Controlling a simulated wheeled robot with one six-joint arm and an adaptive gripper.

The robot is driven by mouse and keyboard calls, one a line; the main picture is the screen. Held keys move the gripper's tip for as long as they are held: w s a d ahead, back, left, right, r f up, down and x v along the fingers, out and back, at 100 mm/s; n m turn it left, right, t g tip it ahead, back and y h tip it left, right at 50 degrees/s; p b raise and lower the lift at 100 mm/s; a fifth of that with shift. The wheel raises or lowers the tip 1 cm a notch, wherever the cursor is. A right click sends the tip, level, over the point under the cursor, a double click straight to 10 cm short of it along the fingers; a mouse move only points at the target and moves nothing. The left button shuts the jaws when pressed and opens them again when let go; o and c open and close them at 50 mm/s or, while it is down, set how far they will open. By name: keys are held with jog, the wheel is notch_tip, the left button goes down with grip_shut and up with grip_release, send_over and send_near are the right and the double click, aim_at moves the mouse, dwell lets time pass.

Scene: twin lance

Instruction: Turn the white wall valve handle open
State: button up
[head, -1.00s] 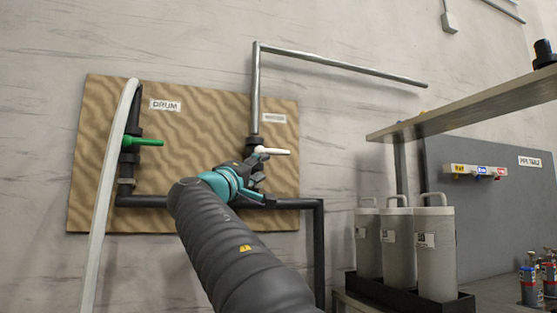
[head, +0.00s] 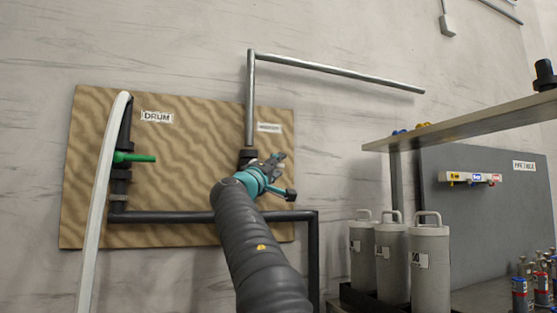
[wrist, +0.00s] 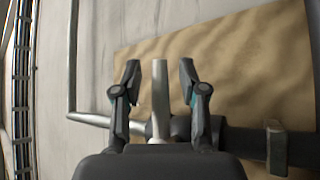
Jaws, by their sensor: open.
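The white valve handle (wrist: 160,92) shows in the wrist view as a pale bar between my two open fingers. A gap shows on each side of it, so neither finger visibly presses on it. In the head view my gripper (head: 284,177) is at the right-hand valve, and its fingers hide the handle. My gripper also shows in the wrist view (wrist: 160,80), with its fingertips level with the handle's end. The dark valve body (head: 249,155) shows partly behind my gripper, under the metal pipe.
A green handle (head: 135,158) sits on the left pipe under the DRUM label, beside a white hose (head: 103,200). A black pipe (head: 170,217) crosses the wooden board (head: 190,140) low down. Grey canisters (head: 430,265) and a shelf (head: 460,120) stand at the right.

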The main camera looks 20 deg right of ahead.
jog(key=shift+w+d+r, duration=0.1)
jog(key=shift+w+d, duration=0.05)
jog(key=shift+d, duration=0.05)
grip_shut()
